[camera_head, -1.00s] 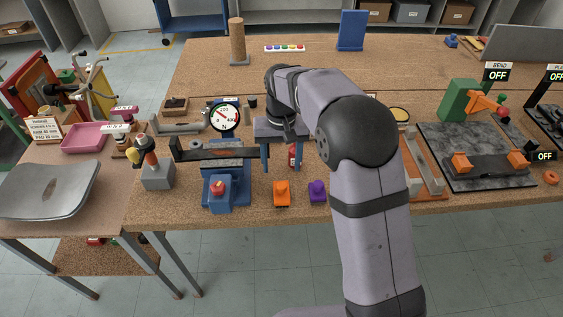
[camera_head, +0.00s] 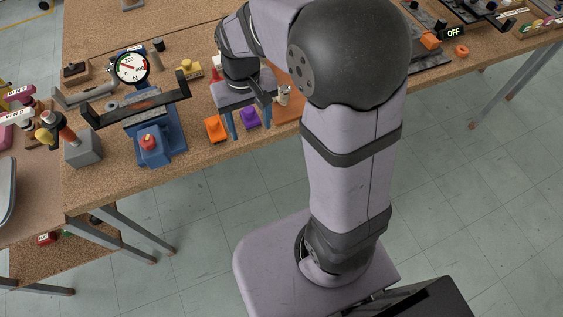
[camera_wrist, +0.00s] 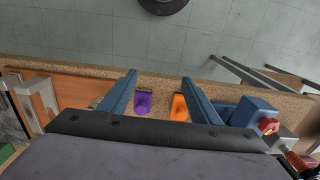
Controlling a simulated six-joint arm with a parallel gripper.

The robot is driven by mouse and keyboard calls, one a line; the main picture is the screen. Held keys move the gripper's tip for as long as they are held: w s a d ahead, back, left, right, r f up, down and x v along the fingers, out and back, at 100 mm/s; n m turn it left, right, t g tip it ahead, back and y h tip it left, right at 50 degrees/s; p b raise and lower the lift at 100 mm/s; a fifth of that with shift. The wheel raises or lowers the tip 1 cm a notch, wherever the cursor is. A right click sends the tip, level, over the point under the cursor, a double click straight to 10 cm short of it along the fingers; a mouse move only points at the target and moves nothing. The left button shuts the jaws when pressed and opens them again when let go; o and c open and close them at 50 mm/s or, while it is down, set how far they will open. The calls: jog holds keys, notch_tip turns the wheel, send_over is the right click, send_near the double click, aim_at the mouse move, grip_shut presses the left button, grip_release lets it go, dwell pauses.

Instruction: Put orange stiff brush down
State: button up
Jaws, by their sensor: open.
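The orange stiff brush (camera_head: 215,128) stands on the cork-topped workbench near its front edge. In the head view it is just left of my gripper's left finger. My gripper (camera_head: 250,133) is open and empty, its two blue fingers pointing down around the spot of a purple brush-like object (camera_head: 250,117). In the wrist view the orange brush (camera_wrist: 179,107) appears beside the inner side of the right finger, and the purple object (camera_wrist: 143,102) nearer the left finger. Whether a finger touches either is not clear.
A blue stand with a red knob (camera_head: 148,143) and a dial gauge (camera_head: 131,67) are left of the brush. A grey block with a joystick-like handle (camera_head: 82,148) is farther left. The bench front edge is close, with open floor (camera_head: 200,220) beyond.

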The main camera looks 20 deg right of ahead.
jog(key=s+d+f, duration=0.3)
jog(key=s, duration=0.8)
jog(key=shift+s+d+f, duration=0.15)
jog(key=shift+s+d, duration=0.05)
jog(key=shift+s, duration=0.2)
jog(key=shift+o, duration=0.5)
jog(key=shift+a, duration=0.1)
